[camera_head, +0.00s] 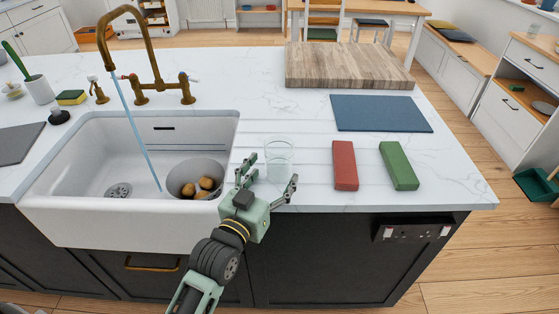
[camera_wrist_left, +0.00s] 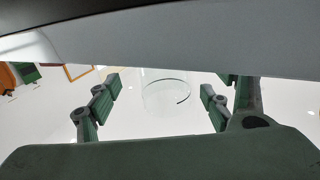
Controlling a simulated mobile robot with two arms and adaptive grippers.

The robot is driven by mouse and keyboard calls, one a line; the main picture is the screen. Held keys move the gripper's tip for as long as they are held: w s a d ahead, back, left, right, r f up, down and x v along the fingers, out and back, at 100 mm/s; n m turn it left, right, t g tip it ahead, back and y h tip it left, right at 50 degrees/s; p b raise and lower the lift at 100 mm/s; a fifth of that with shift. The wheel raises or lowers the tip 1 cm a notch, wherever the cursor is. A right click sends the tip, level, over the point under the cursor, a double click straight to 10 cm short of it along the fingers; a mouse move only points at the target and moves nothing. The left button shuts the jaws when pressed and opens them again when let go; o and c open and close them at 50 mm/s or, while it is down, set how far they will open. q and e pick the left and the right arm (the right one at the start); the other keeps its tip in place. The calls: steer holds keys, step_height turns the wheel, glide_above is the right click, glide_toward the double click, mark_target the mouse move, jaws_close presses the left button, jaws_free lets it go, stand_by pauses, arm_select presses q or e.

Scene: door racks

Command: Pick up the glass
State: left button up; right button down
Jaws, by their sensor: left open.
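A clear, empty-looking glass (camera_head: 279,160) stands upright on the white marbled counter, just right of the sink. My left gripper (camera_head: 270,177) is open in front of the glass, with one finger to its left and one to its right. In the left wrist view the faint curved rim of the glass (camera_wrist_left: 166,92) shows between the two open fingers (camera_wrist_left: 160,95). I cannot tell whether either finger touches the glass. My right gripper is not in view.
A white sink (camera_head: 70,215) with running water and a bowl (camera_head: 195,174) of potatoes lies to the left. A red block (camera_head: 345,165), a green block (camera_head: 399,166) and a blue mat (camera_head: 380,113) lie to the right. A wooden board (camera_head: 345,67) sits behind.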

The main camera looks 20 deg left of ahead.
mark_target(273, 170)
arm_select(q)
steer(key=w+p, duration=0.1)
steer(key=w, duration=0.3)
steer(key=shift+r, duration=0.2)
steer(key=shift+w+d+f, duration=0.1)
steer(key=shift+w, duration=0.4)
steer(key=shift+c, duration=0.7)
steer(key=c, duration=1.3)
